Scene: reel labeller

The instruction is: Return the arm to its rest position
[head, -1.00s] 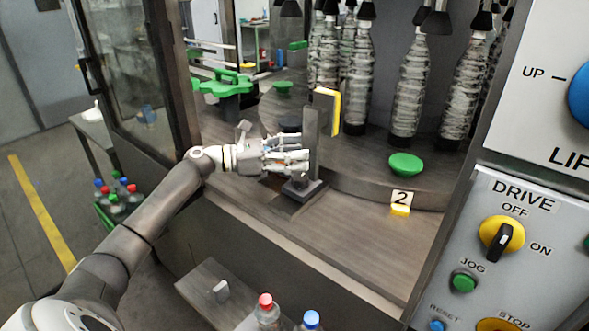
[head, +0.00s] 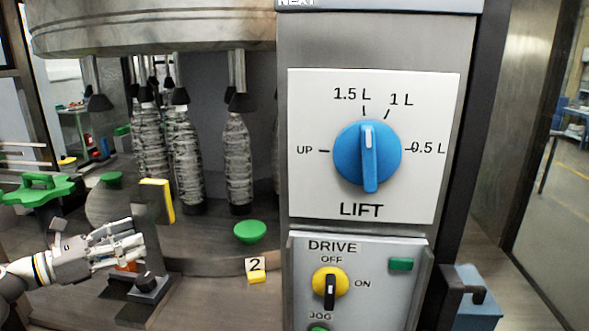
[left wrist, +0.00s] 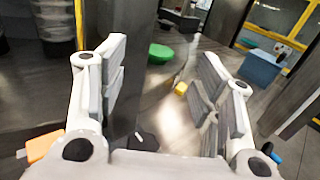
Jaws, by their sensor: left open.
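My left gripper (head: 136,245) is at the left of the head view, its arm coming in from the left. It is beside the dark upright post with a yellow pad (head: 158,200) and above the machine deck. In the left wrist view my left gripper (left wrist: 165,95) has its two fingers wide apart with nothing between them. Beyond the fingers lie the green knob (left wrist: 160,53) and a small yellow block (left wrist: 181,88) on the deck. My right gripper is in no view.
The control panel (head: 305,100) fills the middle right, with the blue LIFT knob (head: 368,157) and yellow DRIVE switch (head: 331,287). The green knob (head: 250,231) and number 2 marker (head: 256,266) sit in front.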

